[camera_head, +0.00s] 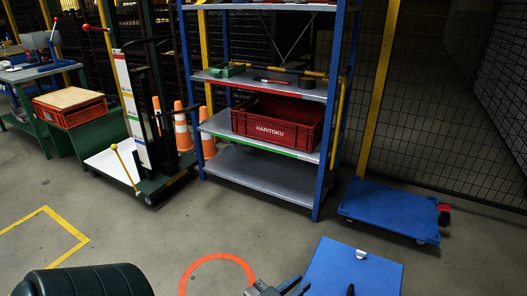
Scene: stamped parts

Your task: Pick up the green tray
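The green tray (226,70) is a small, low, green open container. It lies on the left part of the upper grey shelf (262,86) of the blue-posted rack. My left gripper (278,289) shows only in part at the bottom edge, low and far in front of the rack. It is well apart from the tray. The frame edge cuts it off, so I cannot tell whether it is open or shut. My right gripper is not in view.
A red crate (277,124) stands on the shelf below the tray. A pallet stacker (140,110) and orange cones (182,128) stand left of the rack. A blue dolly (390,208) is at right, and a blue panel (340,265) is in front. Floor before the rack is largely clear.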

